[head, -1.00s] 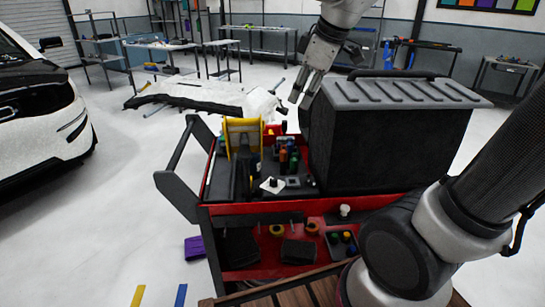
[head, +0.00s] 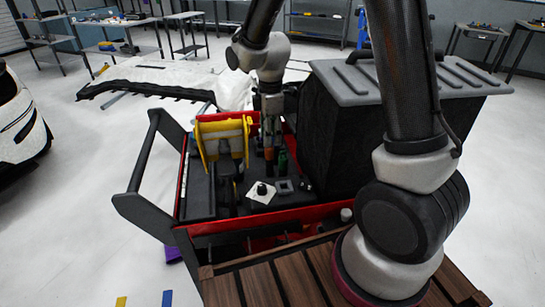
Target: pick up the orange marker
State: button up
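The orange marker (head: 269,153) stands upright in the tool cart's top tray, with a green marker (head: 283,162) close to its right. My gripper (head: 270,138) points straight down directly over the orange marker, its fingertips at or around the marker's upper part. The fingers and the marker top overlap, so I cannot tell whether they touch or how far apart the fingers are.
A yellow roll holder (head: 222,138) stands left of the markers. A large black case with a grey lid (head: 340,125) stands close on the right. A white piece with a black knob (head: 262,192) lies in front. The cart's red rim (head: 270,222) encloses the tray.

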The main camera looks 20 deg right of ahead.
aim_at(269, 152)
jog(key=f, duration=0.6)
jog(key=shift+s+a+f, duration=0.1)
jog(key=shift+a+f, duration=0.2)
jog(key=shift+f, duration=0.05)
jog(key=shift+c, duration=0.4)
jog(key=c, duration=0.6)
